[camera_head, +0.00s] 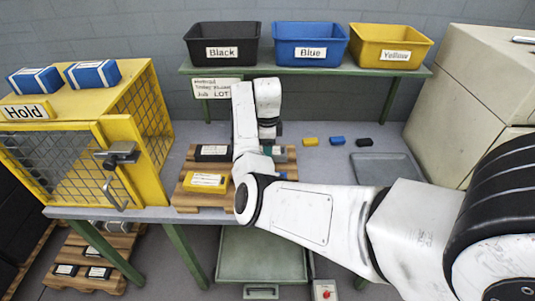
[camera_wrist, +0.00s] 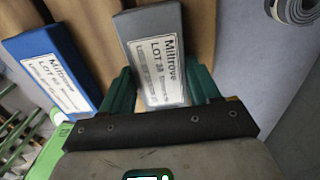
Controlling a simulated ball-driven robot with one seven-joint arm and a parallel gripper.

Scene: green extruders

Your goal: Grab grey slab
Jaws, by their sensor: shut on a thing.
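The grey slab (camera_wrist: 165,50) has a white label reading "Miltrove LOT 28" and lies over the wooden pallet boards in the wrist view. My gripper (camera_wrist: 162,82) has one green finger on each long side of the slab's near end and is shut on it. In the head view my gripper (camera_head: 272,150) is over the right part of the pallet (camera_head: 190,198), and my arm hides most of the grey slab. A blue slab (camera_wrist: 48,70) with a similar label lies just left of the left finger in the wrist view.
Black-topped (camera_head: 212,151) and yellow (camera_head: 206,181) labelled slabs lie on the pallet's left side. The yellow "Hold" cage (camera_head: 150,110) stands left. Black (camera_head: 222,35), blue (camera_head: 308,32) and yellow (camera_head: 390,36) bins stand on the back shelf. A grey tray (camera_head: 387,168) lies right.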

